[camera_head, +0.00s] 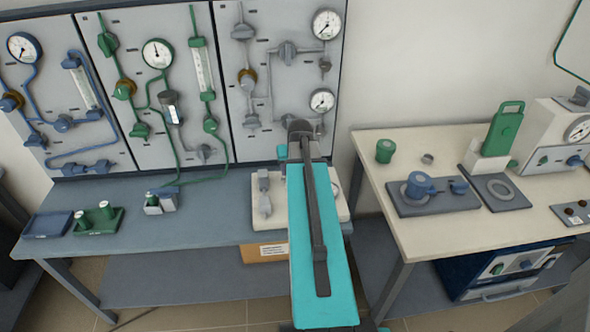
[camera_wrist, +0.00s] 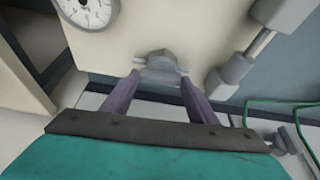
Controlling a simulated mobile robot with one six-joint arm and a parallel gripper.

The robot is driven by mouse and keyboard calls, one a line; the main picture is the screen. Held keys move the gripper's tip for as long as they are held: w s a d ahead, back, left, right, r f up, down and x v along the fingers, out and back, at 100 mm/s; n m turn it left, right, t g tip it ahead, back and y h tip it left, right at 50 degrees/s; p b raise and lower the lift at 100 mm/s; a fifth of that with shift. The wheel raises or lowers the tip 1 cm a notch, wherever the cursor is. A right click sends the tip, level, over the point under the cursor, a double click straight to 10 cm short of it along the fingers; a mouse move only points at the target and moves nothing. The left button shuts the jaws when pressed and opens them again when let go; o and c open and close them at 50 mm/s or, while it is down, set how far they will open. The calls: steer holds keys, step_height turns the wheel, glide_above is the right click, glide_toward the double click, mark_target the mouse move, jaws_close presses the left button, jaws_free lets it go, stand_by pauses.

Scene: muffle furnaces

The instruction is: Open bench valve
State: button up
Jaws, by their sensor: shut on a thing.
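The bench valve (camera_wrist: 160,68) shows in the wrist view as a grey knob on a pale plate (camera_wrist: 125,40). My gripper (camera_wrist: 160,80) has its two purple fingers on either side of the knob, and it is shut on it. The contact at the fingertips is small and partly hard to see. In the head view my arm covers the valve and the fingers. The pale plate (camera_head: 343,210) shows there on the blue bench, on both sides of my arm.
A gauge (camera_wrist: 88,12) and a grey pipe fitting (camera_wrist: 230,75) flank the valve. A panel with valves and gauges (camera_head: 283,95) stands behind the blue bench (camera_head: 215,215). A green block tray (camera_head: 99,221) stands left. A cream table (camera_head: 430,238) with equipment is at right.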

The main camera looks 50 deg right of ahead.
steer(key=shift+m, duration=0.4)
steer(key=o, duration=1)
steer(key=shift+o, duration=0.2)
steer(key=shift+r, duration=0.1)
steer(key=b+v, duration=0.2)
steer(key=v, duration=1.1)
steer(key=shift+a+r, duration=0.2)
steer(key=shift+r, duration=0.1)
stand_by(0.4)
